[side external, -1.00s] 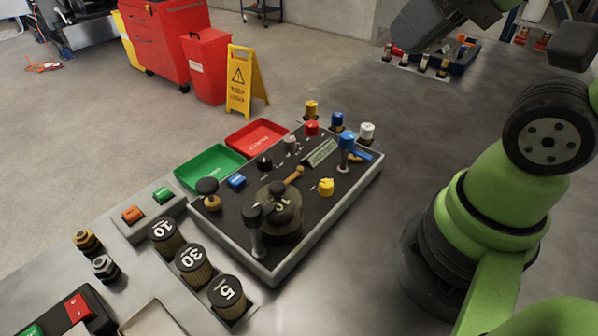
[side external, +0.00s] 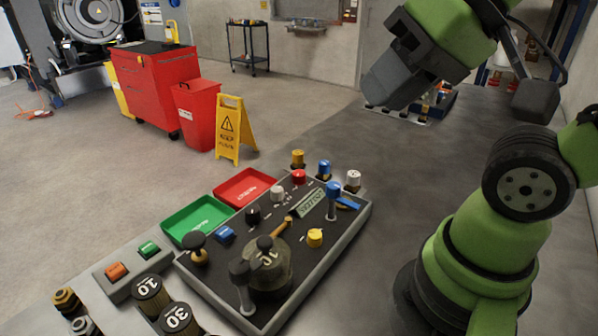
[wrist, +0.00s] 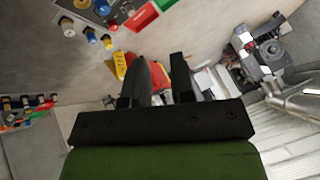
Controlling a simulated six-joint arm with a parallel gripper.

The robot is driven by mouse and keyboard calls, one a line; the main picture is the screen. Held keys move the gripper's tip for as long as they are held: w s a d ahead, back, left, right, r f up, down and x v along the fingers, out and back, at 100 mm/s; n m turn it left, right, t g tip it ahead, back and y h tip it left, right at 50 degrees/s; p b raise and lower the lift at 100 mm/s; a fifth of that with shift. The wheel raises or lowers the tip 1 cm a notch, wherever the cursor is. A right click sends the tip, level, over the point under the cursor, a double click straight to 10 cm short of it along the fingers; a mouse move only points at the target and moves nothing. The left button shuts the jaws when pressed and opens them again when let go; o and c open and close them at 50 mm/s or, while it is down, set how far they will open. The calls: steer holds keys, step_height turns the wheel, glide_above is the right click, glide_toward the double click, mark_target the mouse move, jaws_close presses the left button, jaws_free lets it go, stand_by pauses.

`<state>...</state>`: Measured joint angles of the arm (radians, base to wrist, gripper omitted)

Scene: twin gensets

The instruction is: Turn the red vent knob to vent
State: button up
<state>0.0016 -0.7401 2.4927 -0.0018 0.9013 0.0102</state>
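The red knob (side external: 299,177) sits upright near the far edge of the dark control panel (side external: 285,232), between a white-grey knob and a blue knob. My gripper (side external: 375,98) is high in the upper right of the side view, well away from the panel and touching nothing. In the wrist view its two fingers (wrist: 156,65) stand apart with nothing held between them.
Blue (side external: 324,168), white (side external: 353,178) and brass-yellow (side external: 298,158) knobs crowd around the red one. A blue-handled lever (side external: 333,192) stands near it. Green (side external: 195,221) and red (side external: 244,188) trays lie beyond the panel. The table right of the panel is clear.

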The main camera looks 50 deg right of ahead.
steer(key=o, duration=0.6)
steer(key=w+m, duration=0.1)
steer(key=w+d+m+g, duration=0.1)
steer(key=w, duration=0.1)
steer(key=w+m, duration=0.1)
steer(key=w, duration=0.1)
steer(key=shift+w+d+r+m+g+h, duration=0.1)
steer(key=shift+d+r+m+g+h, duration=0.15)
steer(key=shift+d+m+g+h, duration=0.05)
steer(key=m+g+h, duration=0.1)
steer(key=m+g, duration=0.5)
steer(key=m, duration=0.9)
glide_above(299, 173)
step_height(299, 173, down, 17)
steer(key=shift+f, duration=0.25)
step_height(299, 173, down, 10)
steer(key=shift+r, duration=0.2)
steer(key=shift+c, duration=0.5)
steer(key=c, duration=0.9)
